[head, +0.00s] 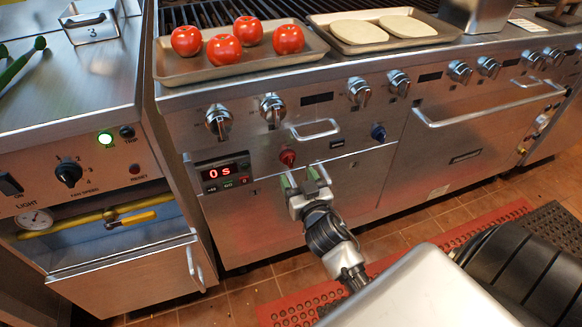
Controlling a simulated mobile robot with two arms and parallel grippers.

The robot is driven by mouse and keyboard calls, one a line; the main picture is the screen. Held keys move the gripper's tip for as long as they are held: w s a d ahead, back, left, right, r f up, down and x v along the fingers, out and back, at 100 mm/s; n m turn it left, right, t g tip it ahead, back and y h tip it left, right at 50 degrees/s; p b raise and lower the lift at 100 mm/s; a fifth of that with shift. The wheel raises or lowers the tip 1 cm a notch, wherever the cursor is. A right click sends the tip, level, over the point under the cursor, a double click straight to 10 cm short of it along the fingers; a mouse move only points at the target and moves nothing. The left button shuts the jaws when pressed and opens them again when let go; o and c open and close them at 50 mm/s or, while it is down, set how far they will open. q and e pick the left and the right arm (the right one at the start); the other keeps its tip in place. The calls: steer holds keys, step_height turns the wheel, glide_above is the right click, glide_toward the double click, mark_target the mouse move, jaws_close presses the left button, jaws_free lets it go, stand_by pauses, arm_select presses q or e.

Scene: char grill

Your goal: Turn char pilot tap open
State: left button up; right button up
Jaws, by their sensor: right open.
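A small red tap (287,158) sits on the steel front of the char grill (240,142), right of the digital display. A similar blue tap (378,132) sits further right. No readable label shows which one is the pilot tap. My right gripper (300,177) is open, with green pads on its fingers. In the picture it is just below the red tap, and its jaws look empty. I cannot tell if it touches the front panel. My left gripper is not in view.
Silver knobs (272,110) line the grill front above the taps. A bar handle (315,130) sticks out between the red and blue taps. Trays with tomatoes (238,30) and flat pale rounds (360,32) rest on top. A yellow valve lever (130,219) is at left.

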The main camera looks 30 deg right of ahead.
mark_target(291, 167)
steer(key=x, duration=0.5)
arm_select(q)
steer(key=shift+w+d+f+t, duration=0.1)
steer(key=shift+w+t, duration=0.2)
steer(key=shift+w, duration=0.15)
arm_select(e)
steer(key=c, duration=0.9)
